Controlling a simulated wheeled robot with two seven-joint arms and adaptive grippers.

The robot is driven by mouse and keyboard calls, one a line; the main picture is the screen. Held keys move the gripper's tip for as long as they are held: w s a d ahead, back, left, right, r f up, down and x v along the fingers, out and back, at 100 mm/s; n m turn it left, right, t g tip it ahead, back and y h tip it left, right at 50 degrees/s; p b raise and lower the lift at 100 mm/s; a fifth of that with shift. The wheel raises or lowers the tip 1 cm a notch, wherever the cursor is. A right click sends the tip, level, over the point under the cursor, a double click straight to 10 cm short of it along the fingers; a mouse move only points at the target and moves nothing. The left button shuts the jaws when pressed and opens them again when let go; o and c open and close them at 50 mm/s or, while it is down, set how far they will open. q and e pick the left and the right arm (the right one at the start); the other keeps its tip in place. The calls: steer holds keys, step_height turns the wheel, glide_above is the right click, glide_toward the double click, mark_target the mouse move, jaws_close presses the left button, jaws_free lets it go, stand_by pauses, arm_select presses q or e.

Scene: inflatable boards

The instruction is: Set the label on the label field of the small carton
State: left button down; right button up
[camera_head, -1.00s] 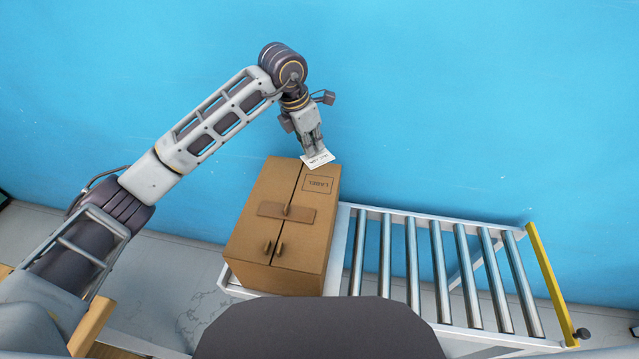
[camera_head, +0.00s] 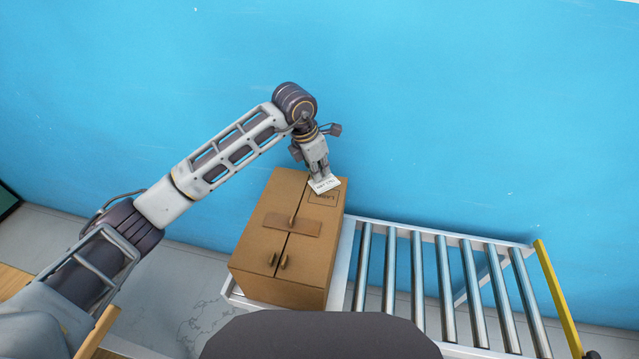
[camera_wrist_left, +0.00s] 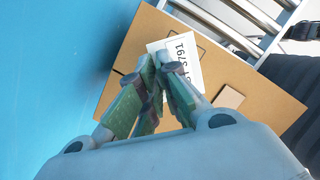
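The small carton (camera_head: 268,252) is a brown box standing at the left end of a roller conveyor. Its label field (camera_head: 323,197) is a printed rectangle on the top near the far right corner, partly covered in the head view by the label. The white label (camera_head: 325,185) is held by my left gripper (camera_head: 319,176) just at or above the field; I cannot tell if it touches. In the left wrist view the fingers (camera_wrist_left: 158,88) are closed on the label (camera_wrist_left: 179,60), with the carton top (camera_wrist_left: 232,78) behind it. My right gripper is not in view.
The roller conveyor (camera_head: 351,262) runs to the right of the carton, its rollers empty, with a yellow end bar (camera_head: 558,298). A blue wall (camera_head: 470,110) stands behind. Tape and small handle-like pieces mark the carton top.

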mark_target(319, 184)
arm_select(q)
steer(key=shift+f, duration=0.85)
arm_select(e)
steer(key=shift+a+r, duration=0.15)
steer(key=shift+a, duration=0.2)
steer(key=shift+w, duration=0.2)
arm_select(q)
steer(key=shift+f+p, duration=0.3)
steer(key=shift+f, duration=1.5)
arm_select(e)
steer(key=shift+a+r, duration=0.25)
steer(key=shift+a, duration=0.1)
arm_select(q)
steer(key=shift+f, duration=0.1)
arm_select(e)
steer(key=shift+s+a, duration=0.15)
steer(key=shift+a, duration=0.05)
arm_select(q)
steer(key=shift+f, duration=0.1)
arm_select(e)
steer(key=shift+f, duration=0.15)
